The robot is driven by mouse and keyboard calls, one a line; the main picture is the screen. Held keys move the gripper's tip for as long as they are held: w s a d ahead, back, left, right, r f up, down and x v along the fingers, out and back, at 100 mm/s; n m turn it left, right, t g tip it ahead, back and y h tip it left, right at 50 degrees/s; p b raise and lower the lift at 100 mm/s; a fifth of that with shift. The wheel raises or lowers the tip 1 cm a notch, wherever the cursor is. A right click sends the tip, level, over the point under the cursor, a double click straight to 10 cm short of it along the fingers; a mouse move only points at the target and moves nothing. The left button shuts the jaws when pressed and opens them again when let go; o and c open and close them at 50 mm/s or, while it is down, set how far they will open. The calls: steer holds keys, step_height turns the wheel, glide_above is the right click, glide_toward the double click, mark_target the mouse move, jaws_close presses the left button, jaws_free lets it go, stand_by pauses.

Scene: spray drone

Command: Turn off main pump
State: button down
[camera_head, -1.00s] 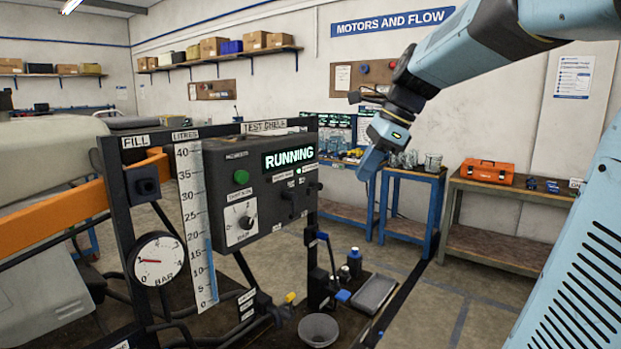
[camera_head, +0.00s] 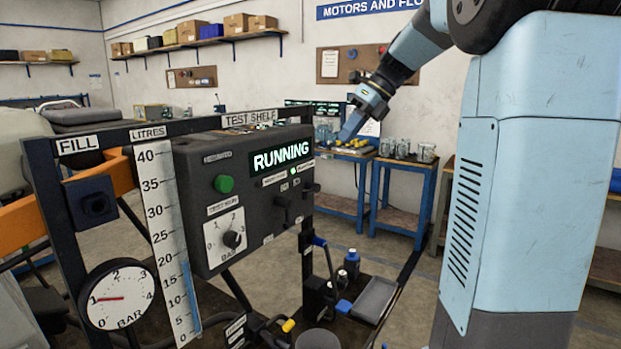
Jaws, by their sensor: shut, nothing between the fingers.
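The dark control box (camera_head: 205,172) hangs on the test stand left of centre. Its lit display (camera_head: 281,157) reads RUNNING. A green button (camera_head: 223,184) is at its upper left, and a dial marked in BAR (camera_head: 226,240) with a black knob is below. Small black switches (camera_head: 284,203) are on its right part. My gripper (camera_head: 346,136) is shut and empty, up in the air to the right of the box, apart from it. Which switch serves the main pump is too small to read.
A pressure gauge (camera_head: 118,298) and a litre scale (camera_head: 165,232) stand left of the box. A blue-handled valve (camera_head: 319,242), a small bottle (camera_head: 352,262) and a grey tray (camera_head: 375,299) are below right. Blue workbenches (camera_head: 402,170) stand behind.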

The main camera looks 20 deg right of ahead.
steer(key=shift+a, duration=0.2)
steer(key=x, duration=1.4)
